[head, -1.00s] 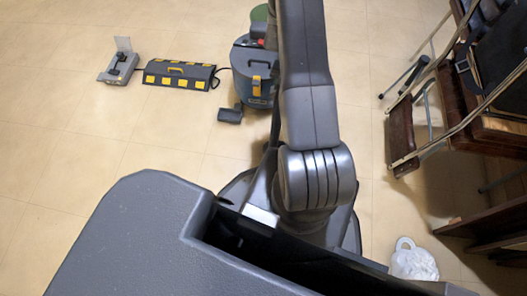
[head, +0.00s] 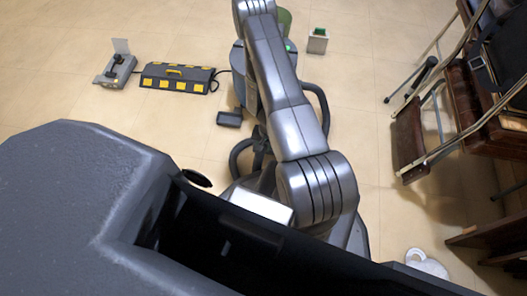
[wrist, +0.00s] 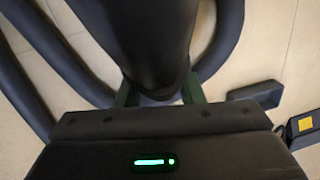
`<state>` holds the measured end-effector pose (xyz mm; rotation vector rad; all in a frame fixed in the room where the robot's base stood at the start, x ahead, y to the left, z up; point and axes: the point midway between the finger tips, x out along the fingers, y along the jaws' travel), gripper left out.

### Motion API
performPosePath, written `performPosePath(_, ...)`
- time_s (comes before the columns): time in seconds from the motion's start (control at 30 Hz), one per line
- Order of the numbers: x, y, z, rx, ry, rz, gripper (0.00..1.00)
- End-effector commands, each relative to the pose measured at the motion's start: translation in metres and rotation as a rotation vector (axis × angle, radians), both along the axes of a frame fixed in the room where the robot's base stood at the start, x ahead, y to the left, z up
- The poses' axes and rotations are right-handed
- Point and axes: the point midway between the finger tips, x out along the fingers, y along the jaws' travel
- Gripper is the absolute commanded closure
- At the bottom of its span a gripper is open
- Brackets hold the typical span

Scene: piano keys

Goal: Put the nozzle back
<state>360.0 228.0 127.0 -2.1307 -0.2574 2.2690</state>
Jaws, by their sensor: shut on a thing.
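My gripper (wrist: 158,96) shows in the wrist view, its dark green fingers shut on the sides of a thick dark tube-like piece, the nozzle (wrist: 138,30). The nozzle runs up out of the picture, so its far end is hidden. Dark curved hose (wrist: 222,40) passes on both sides of it. In the head view my arm hides most of the blue-grey vacuum canister (head: 239,62), and I cannot make out the gripper or nozzle there. Dark hose (head: 323,105) loops out to the right of my arm.
A black case with yellow patches (head: 178,77) and a grey device (head: 116,70) lie at left. A small dark box (head: 229,119) sits near the canister. A small box with green inside (head: 318,41) stands at the back. Floor between is clear.

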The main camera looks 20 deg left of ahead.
Motion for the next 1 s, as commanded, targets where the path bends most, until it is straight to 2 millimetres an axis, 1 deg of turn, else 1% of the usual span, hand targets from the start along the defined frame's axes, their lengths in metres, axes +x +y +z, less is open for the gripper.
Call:
performPosePath(0.03, 0.000, 0.000, -0.006, 0.000, -0.001, 0.000, 1.00)
performPosePath(0.17, 0.000, 0.000, -0.020, 0.000, 0.000, -0.001, 1.00)
performPosePath(0.3, 0.000, 0.000, -0.040, 0.000, -0.001, -0.001, 1.00)
performPosePath(0.37, 0.001, 0.000, -0.043, 0.000, -0.001, -0.001, 1.00)
performPosePath(0.57, 0.001, 0.000, -0.041, 0.000, -0.001, -0.001, 1.00)
performPosePath(0.7, 0.001, 0.000, -0.045, 0.000, -0.001, -0.001, 1.00)
performPosePath(0.73, 0.001, 0.000, -0.045, 0.000, -0.001, -0.001, 0.64)
performPosePath(0.8, 0.001, 0.000, -0.044, 0.000, -0.001, -0.001, 0.50)
performPosePath(0.83, 0.001, 0.000, -0.044, 0.000, -0.001, -0.001, 0.44)
performPosePath(1.0, 0.001, 0.000, -0.044, 0.000, -0.001, 0.000, 0.44)
